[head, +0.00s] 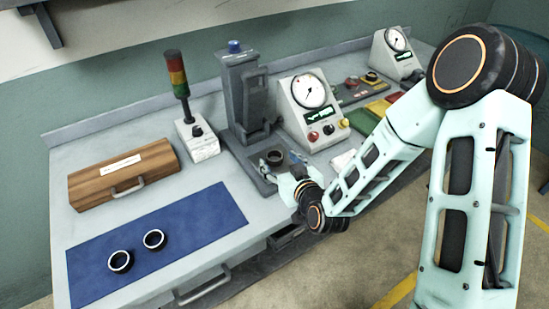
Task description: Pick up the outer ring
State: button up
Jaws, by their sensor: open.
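A dark ring (274,156) sits on the base of the grey upright machine, and my gripper (279,163) is open around or just in front of it. I cannot tell whether the fingers touch it. Two more dark rings with pale rims lie on the blue mat: one nearer the front (120,261) and one a little behind and right (154,240). They stand apart from each other and from my gripper. Which of the rings is the outer ring cannot be told from this view.
The grey machine (242,95) rises behind my gripper. A gauge box (308,108) stands to its right and a signal lamp (178,75) to its left. A wooden case (122,174) sits at the left. The blue mat (205,218) has bare room at its right.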

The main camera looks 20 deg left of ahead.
aim_at(272, 152)
jog(key=shift+p+x, duration=0.55)
jog(key=shift+x, duration=1.85)
jog(key=shift+d, duration=0.15)
jog(key=c, duration=1.5)
jog(key=shift+o, duration=0.2)
jog(key=shift+w+r, duration=0.1)
jog(key=shift+r, duration=0.1)
